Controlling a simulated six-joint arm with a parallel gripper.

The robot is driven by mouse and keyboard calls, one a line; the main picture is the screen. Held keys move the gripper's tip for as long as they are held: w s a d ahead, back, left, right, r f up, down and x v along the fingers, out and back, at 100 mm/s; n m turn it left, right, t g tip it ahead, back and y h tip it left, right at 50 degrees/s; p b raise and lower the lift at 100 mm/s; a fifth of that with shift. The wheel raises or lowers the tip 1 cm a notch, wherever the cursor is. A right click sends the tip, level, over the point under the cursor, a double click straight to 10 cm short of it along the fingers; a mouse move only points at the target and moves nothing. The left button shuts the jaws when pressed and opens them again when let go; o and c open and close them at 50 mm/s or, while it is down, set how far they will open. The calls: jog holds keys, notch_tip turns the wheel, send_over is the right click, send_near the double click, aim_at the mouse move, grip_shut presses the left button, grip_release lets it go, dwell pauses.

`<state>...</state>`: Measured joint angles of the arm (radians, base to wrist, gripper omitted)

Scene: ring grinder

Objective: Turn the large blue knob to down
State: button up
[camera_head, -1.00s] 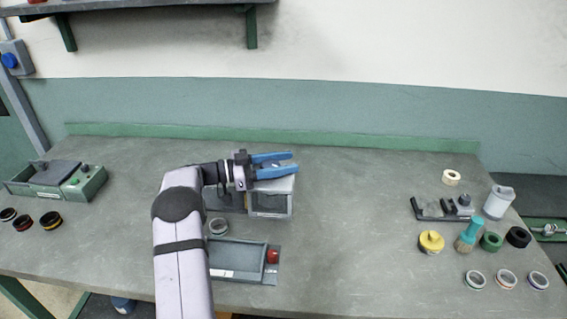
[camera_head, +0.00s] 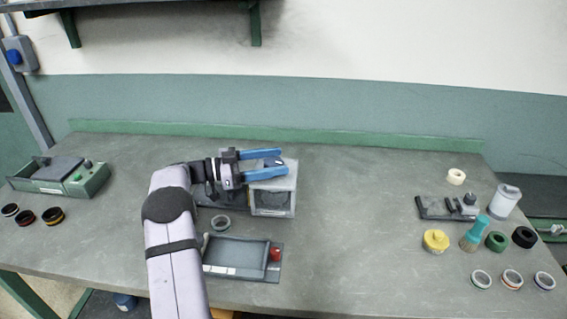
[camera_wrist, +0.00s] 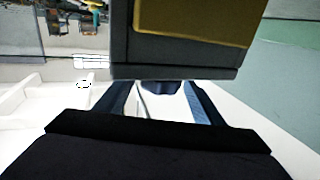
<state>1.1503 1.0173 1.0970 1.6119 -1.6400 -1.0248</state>
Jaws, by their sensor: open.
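My gripper (camera_head: 284,162) is open, with two blue fingers spread over the top of the grey machine (camera_head: 273,203) at the middle of the table. A dark blue knob (camera_head: 272,161) on the machine's top shows between the fingers in the head view. In the wrist view the dark knob (camera_wrist: 160,87) is partly hidden below the machine's edge, between the fingers, and my gripper (camera_wrist: 160,91) seems not to be closed on it. The knob's pointing direction cannot be made out. Another blue knob (camera_head: 14,57) is on a grey wall box at the far left.
A tray (camera_head: 235,255) with a red button (camera_head: 275,254) lies in front of the machine, and a ring (camera_head: 220,223) is beside it. A green unit (camera_head: 60,178) stands left. Rings, a brush (camera_head: 474,234) and a white bottle (camera_head: 503,201) stand right.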

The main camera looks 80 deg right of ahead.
jog(key=shift+b+v, duration=0.3)
jog(key=shift+v, duration=1.35)
